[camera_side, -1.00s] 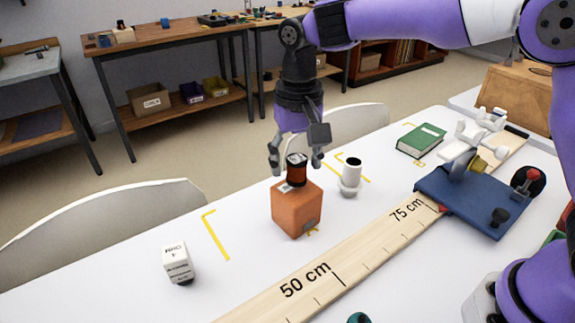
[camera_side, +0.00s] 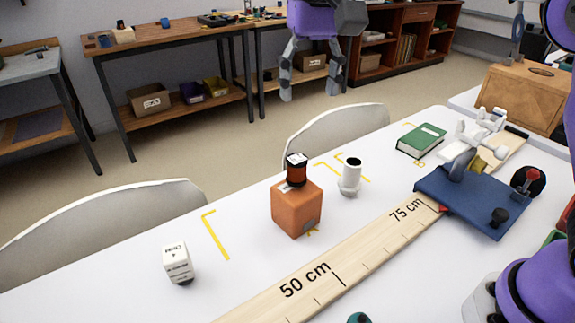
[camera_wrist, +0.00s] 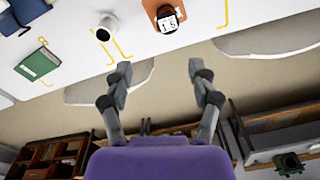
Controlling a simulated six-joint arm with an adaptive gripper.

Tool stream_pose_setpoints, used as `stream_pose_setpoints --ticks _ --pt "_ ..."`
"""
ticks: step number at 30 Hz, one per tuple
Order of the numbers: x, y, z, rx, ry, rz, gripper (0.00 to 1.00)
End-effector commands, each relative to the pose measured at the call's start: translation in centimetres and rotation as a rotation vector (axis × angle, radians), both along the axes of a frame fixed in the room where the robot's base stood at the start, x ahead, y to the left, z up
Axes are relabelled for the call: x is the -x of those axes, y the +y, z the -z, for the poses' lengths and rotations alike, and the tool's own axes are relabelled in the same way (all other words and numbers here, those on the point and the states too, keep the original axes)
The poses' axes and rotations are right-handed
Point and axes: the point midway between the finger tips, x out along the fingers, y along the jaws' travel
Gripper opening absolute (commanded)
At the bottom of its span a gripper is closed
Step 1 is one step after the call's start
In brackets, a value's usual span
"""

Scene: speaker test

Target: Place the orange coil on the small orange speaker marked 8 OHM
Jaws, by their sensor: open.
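The orange coil (camera_side: 296,172), with black ends, stands upright on top of the orange speaker cube (camera_side: 297,208) on the white table. In the wrist view the coil's top (camera_wrist: 167,19) carries a label that looks like 1.5, and the orange speaker (camera_wrist: 152,8) shows partly behind it. The 8 OHM mark cannot be read. My gripper (camera_side: 310,92) is open and empty, high above and behind the coil and apart from it. Its two spread fingers also show in the wrist view (camera_wrist: 160,72).
A white cylinder (camera_side: 350,177) stands right of the orange speaker. A wooden ruler (camera_side: 330,273) runs across the front to a blue stand (camera_side: 475,205). A green book (camera_side: 421,140) lies behind. White chairs (camera_side: 345,127) border the table.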

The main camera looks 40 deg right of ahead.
Motion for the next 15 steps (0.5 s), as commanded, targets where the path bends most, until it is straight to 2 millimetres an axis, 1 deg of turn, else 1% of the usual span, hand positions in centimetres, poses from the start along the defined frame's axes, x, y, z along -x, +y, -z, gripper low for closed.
stream_pose_setpoints --ticks 1,3,5,7,10,12,15 --pt "0.8 -1.1 -0.6 -0.007 -0.029 -0.011 0.68" --pt "2.2 -2.9 -1.0 -0.013 -0.080 -0.042 0.68" --pt "3.7 -4.5 -1.0 -0.014 -0.132 -0.073 0.68" --pt "5.7 -6.2 -0.5 -0.010 -0.193 -0.111 0.68" --pt "8.8 -8.3 1.0 0.008 -0.277 -0.160 0.68" --pt "10.8 -9.4 2.5 0.027 -0.327 -0.193 0.68" --pt "13.0 -10.5 4.7 0.054 -0.386 -0.231 0.68"
